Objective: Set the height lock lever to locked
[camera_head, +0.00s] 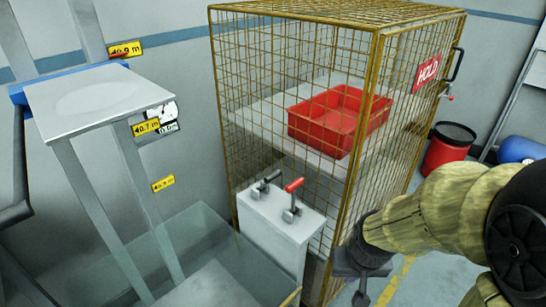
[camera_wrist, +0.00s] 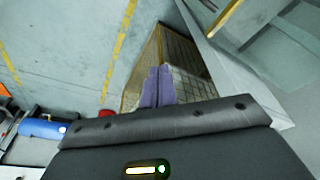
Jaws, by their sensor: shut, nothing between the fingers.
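Two levers stand on top of a white pedestal (camera_head: 280,228) in front of the cage. One has a red grip (camera_head: 294,185) and stands tilted up; the other has a black grip (camera_head: 271,176) and sits behind it to the left. No label shows which is the height lock lever. My gripper (camera_head: 362,284) is to the right of the pedestal and lower than the levers, apart from them. In the wrist view its purple fingers (camera_wrist: 157,87) are together and empty. No lever can be made out in that view.
A yellow wire cage (camera_head: 345,130) with a "HOLD" sign holds a red crate (camera_head: 325,138). A lift platform (camera_head: 95,98) with height labels stands left, above a clear-walled enclosure (camera_head: 190,235). A red drum (camera_head: 447,150) is behind my arm.

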